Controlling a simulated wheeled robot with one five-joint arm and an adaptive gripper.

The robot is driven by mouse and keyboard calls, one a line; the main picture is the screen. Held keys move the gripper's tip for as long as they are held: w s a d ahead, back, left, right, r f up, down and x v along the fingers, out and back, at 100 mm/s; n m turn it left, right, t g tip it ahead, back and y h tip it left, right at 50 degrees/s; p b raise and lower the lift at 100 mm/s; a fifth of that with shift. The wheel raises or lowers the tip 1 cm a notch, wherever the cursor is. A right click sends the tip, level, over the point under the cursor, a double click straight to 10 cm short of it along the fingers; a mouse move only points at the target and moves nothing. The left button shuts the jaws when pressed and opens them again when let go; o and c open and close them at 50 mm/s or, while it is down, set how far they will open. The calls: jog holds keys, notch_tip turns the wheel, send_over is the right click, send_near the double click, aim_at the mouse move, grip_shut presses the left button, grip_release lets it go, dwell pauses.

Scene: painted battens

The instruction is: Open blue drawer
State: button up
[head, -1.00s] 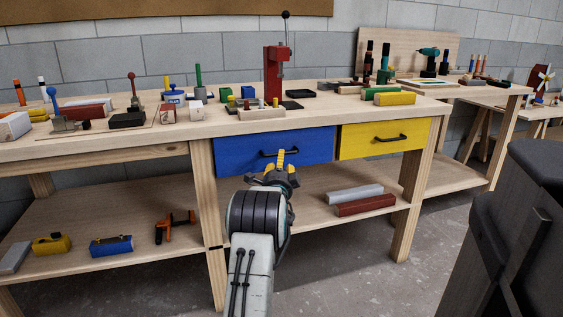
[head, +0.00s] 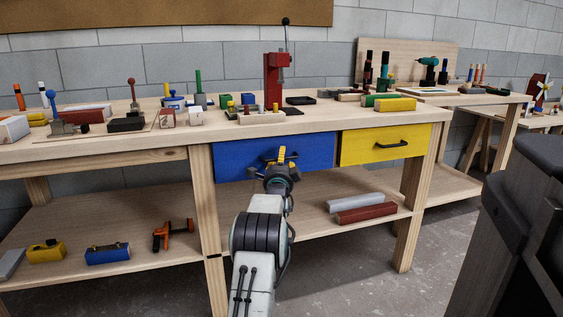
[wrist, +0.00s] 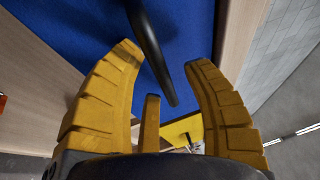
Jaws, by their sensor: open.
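The blue drawer (head: 240,158) sits shut under the workbench top, left of the yellow drawer (head: 372,145). Its dark bar handle (wrist: 150,45) shows in the wrist view, in front of the blue drawer face (wrist: 184,40). My gripper (head: 281,158) is open in front of the blue drawer and hides most of the handle in the head view. In the wrist view my yellow fingers (wrist: 164,52) are spread, with the handle's end between their tips. I cannot tell whether they touch it.
The workbench top (head: 330,118) holds a red drill press (head: 274,82) and several small tools and blocks. The lower shelf carries grey and red bars (head: 365,213) at right and an orange clamp (head: 172,235) at left. Wooden legs stand beside the drawers.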

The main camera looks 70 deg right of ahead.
jog(key=shift+o, duration=0.3)
grip_shut()
dwell(0.3)
